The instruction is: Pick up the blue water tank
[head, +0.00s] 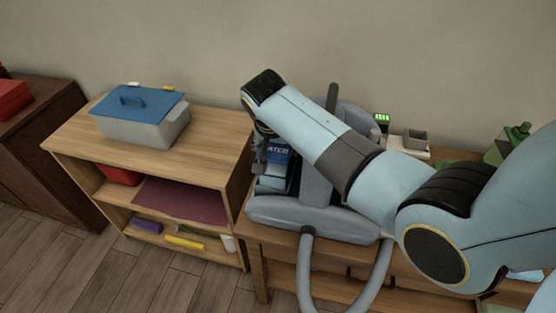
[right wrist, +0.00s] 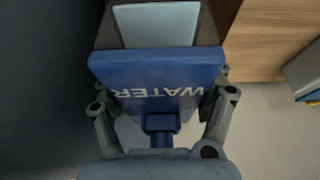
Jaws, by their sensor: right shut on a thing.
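The blue water tank (head: 279,151) sits at the front of a grey machine (head: 300,216) on a wooden unit in the head view. My right arm hides part of it. In the right wrist view the tank (right wrist: 155,78) fills the middle, its white WATER lettering upside down. My right gripper (head: 263,150) is shut on the tank, with a finger at each side in the right wrist view (right wrist: 163,105). I cannot tell whether the tank is still seated in the machine. My left gripper is not in view.
A grey hose (head: 306,265) loops down in front of the machine. A wooden shelf (head: 215,140) to the left carries a grey box with a blue lid (head: 147,103). Small grey containers (head: 412,141) stand behind my right arm. The wooden floor (head: 105,265) is clear at lower left.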

